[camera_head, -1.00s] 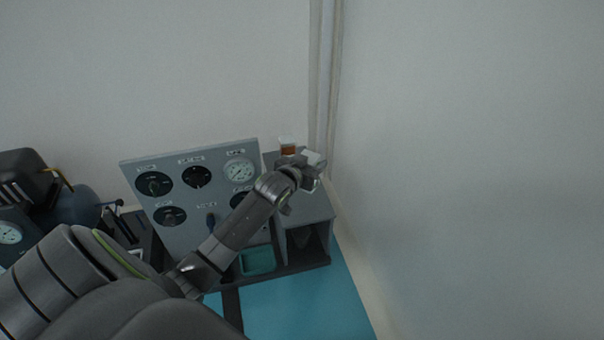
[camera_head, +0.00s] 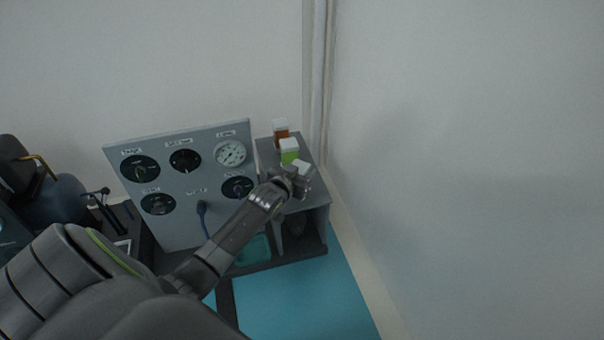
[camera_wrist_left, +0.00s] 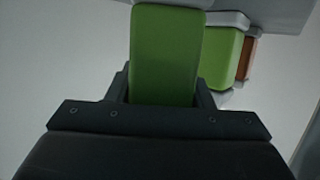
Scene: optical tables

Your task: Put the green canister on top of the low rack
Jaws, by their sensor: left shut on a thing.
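My left gripper (camera_head: 298,184) is shut on a green canister, which fills the middle of the left wrist view (camera_wrist_left: 166,55) between the fingers (camera_wrist_left: 160,95). In the head view only its white lid (camera_head: 302,167) shows clearly past the gripper. It is over the front part of the low rack's top (camera_head: 266,150); I cannot tell whether it touches the rack. A second green canister with a white lid (camera_head: 289,153) stands on the rack behind it and also shows in the left wrist view (camera_wrist_left: 222,52). My right gripper is not in view.
An orange-brown canister with a white lid (camera_head: 281,131) stands at the rack's back. A grey gauge panel (camera_head: 190,215) adjoins the rack on the left. The wall and pipes (camera_head: 318,90) are close on the right. A teal tray (camera_head: 254,250) lies below.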

